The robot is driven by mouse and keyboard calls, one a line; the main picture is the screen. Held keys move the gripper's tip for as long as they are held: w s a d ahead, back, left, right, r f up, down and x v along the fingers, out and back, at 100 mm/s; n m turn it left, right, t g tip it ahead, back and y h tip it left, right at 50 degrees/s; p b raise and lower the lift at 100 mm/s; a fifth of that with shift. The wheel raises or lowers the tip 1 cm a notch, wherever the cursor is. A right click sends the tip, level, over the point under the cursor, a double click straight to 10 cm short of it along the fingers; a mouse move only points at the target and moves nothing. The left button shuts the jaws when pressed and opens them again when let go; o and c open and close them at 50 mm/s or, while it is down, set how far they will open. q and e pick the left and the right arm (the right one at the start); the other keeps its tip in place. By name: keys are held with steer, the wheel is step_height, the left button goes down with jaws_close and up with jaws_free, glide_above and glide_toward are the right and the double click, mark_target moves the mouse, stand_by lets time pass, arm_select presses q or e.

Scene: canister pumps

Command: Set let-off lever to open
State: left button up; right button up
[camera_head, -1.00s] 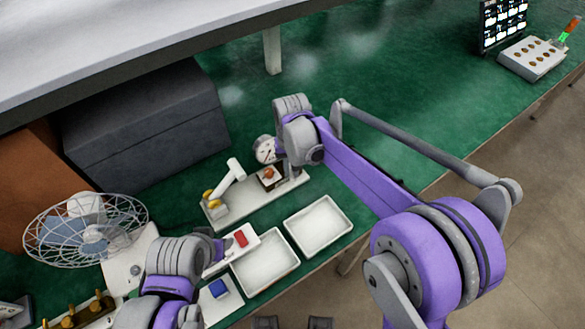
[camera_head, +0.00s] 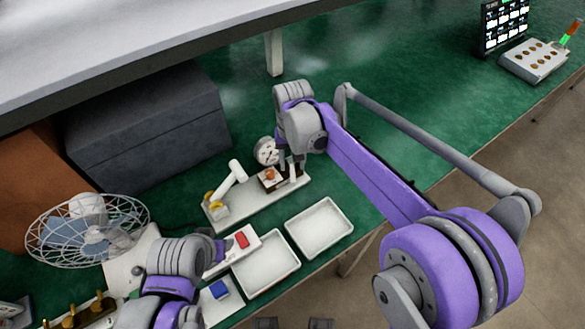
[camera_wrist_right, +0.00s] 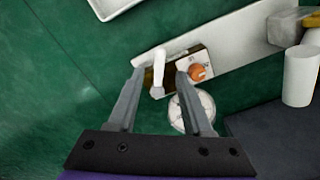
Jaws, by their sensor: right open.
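A white plate (camera_head: 238,208) carries the pump fittings, and it also shows in the right wrist view (camera_wrist_right: 235,45). At one end stands a small white lever (camera_wrist_right: 158,76), apparently the let-off lever, pointing up towards the wrist camera. Beside it is a brown box with an orange knob (camera_wrist_right: 197,72). My right gripper (camera_head: 290,165) is open above this end. In the wrist view its fingertips (camera_wrist_right: 159,68) are on either side of the lever, with no clear contact. My left gripper (camera_head: 217,256) is low near the trays, and its jaws are hard to make out.
A round dial gauge (camera_head: 266,151) stands behind the plate. Two white trays (camera_head: 346,232) lie in front.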

mark_target(293, 175)
arm_select(q)
steer(key=shift+r, duration=0.2)
arm_select(e)
step_height(293, 175, up, 7)
steer(key=shift+f, duration=0.2)
steer(key=s+d+t, duration=0.2)
steer(key=s+d, duration=0.7)
steer(key=d, duration=0.2)
arm_select(q)
steer(key=shift+w+r+p, duration=0.3)
steer(key=shift+r+p, duration=0.45)
steer(key=shift+r, duration=0.05)
arm_select(e)
steer(key=s+d+f+t, duration=0.1)
steer(key=s+d+f, duration=0.1)
steer(key=s+d, duration=0.2)
steer(key=s+d+f+t, duration=0.2)
steer(key=s+d+f, duration=0.1)
steer(key=s, duration=0.5)
steer(key=shift+s+d+f+m, duration=0.3)
steer(key=shift+s+d+m, duration=0.05)
steer(key=shift+d+m, duration=0.1)
